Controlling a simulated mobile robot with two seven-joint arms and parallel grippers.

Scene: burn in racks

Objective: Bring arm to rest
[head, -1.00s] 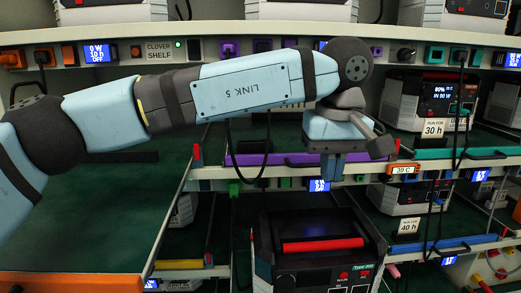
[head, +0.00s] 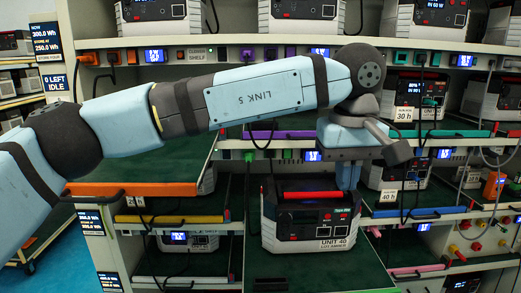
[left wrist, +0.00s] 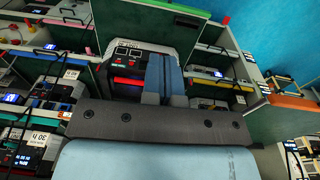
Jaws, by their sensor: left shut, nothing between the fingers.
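My left arm reaches in from the left across the head view. My left gripper (head: 347,176) points down at the middle of the rack, its fingers together with nothing between them. It hangs in front of or above the right part of a dark unit with a red handle (head: 308,215), labelled Unit 40; I cannot tell the exact gap. In the left wrist view the closed left gripper (left wrist: 162,76) shows beside the same unit (left wrist: 128,68). My right gripper is not in either view.
Shelves with several units surround the arm. An orange-edged shelf (head: 132,189) lies below the forearm. A green board (head: 308,272) lies below Unit 40. Cables and coloured plugs hang at the right. Open floor (head: 60,262) shows at lower left.

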